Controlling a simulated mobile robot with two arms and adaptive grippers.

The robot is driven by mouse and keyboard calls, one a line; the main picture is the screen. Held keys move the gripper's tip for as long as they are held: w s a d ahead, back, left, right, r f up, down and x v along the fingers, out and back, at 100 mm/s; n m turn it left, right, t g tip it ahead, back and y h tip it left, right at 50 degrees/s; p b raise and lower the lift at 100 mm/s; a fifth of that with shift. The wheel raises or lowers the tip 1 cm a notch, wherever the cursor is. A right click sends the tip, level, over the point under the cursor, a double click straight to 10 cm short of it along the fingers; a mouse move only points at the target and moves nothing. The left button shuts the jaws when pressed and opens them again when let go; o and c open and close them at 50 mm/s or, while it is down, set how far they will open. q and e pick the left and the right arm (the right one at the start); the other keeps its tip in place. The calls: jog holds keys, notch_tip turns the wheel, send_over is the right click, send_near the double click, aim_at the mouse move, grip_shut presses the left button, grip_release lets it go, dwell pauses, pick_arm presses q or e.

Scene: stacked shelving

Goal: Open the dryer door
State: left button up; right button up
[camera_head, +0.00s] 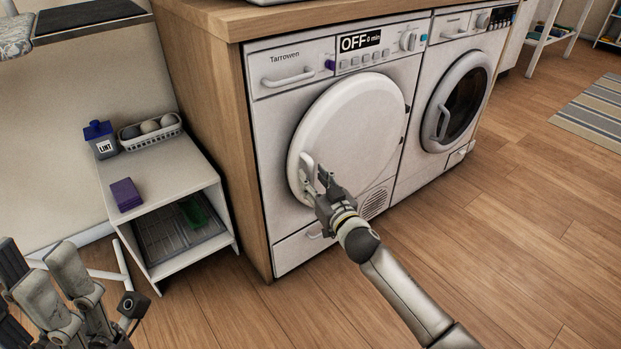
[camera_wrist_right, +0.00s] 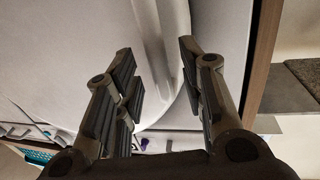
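The dryer (camera_head: 291,58) is the white left-hand machine, with "OFF 0 min" on its display. Its round white door (camera_head: 352,125) looks closed, with hinges on the right side. My right gripper (camera_head: 316,180) is at the lower left edge of the door, by the pale handle (camera_head: 305,166). In the right wrist view my right gripper (camera_wrist_right: 160,85) has its fingers spread, with the white curved door edge (camera_wrist_right: 158,50) between and beyond them. I cannot tell whether a finger touches it. My left gripper (camera_head: 60,290) is at the lower left, away from the dryer; its finger gap is unclear.
A washer (camera_head: 462,100) with a dark round window stands right of the dryer. A small white shelf unit (camera_head: 180,185) at left holds a lint box (camera_head: 104,140), a basket of balls (camera_head: 150,130) and a purple block (camera_head: 126,194). The wooden floor in front is clear.

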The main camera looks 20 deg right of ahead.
jog(key=shift+w+a+b, duration=0.2)
jog(key=shift+w+b, duration=0.1)
jog(key=shift+w, duration=0.95)
grip_shut()
